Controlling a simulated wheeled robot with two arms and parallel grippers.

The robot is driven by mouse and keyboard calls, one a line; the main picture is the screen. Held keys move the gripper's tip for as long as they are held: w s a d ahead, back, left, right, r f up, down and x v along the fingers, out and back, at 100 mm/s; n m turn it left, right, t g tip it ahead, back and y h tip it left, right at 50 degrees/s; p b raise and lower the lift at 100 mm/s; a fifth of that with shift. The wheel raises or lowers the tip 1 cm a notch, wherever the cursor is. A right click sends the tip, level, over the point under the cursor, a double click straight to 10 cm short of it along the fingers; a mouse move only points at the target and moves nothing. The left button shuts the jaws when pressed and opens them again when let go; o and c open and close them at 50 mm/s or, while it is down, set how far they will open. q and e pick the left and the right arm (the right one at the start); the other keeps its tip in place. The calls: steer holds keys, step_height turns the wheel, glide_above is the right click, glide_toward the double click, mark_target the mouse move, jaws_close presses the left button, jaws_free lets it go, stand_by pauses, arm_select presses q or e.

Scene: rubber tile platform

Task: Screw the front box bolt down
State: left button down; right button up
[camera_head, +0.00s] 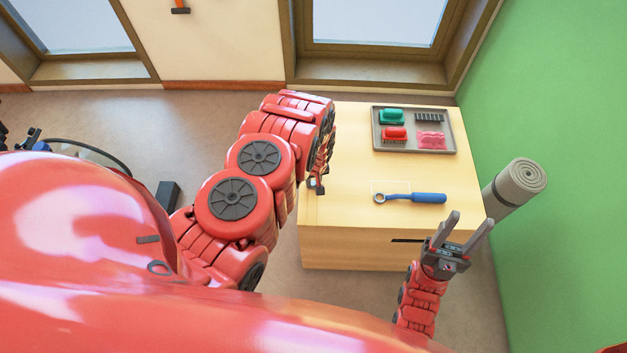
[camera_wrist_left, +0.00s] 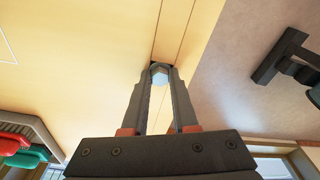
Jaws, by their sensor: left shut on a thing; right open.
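The wooden box (camera_head: 345,225) stands in front of me, with a pale top. In the left wrist view, a small grey bolt head (camera_wrist_left: 159,73) sits at the edge of the wooden surface (camera_wrist_left: 110,60), by a seam. My left gripper (camera_wrist_left: 161,82) is shut on it, one finger on each side. In the head view my left gripper (camera_head: 316,184) is at the left edge of the box top, and the arm largely hides it. The bolt's shaft and depth are hidden. My right gripper (camera_head: 470,220) is open and empty, near the box's front right corner.
A blue-handled wrench (camera_head: 428,198) lies on the box top. A grey tray (camera_head: 412,152) at the back right holds green, red, pink and black items. A rolled grey mat (camera_head: 515,187) stands right of the box by the green wall.

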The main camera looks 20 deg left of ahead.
arm_select(q)
steer(key=shift+s+n+p, duration=0.1)
steer(key=shift+n+p, duration=0.2)
steer(key=shift+p, duration=0.1)
steer(key=shift+n, duration=0.3)
steer(key=c, duration=0.6)
jaws_free()
steer(key=shift+f, duration=0.1)
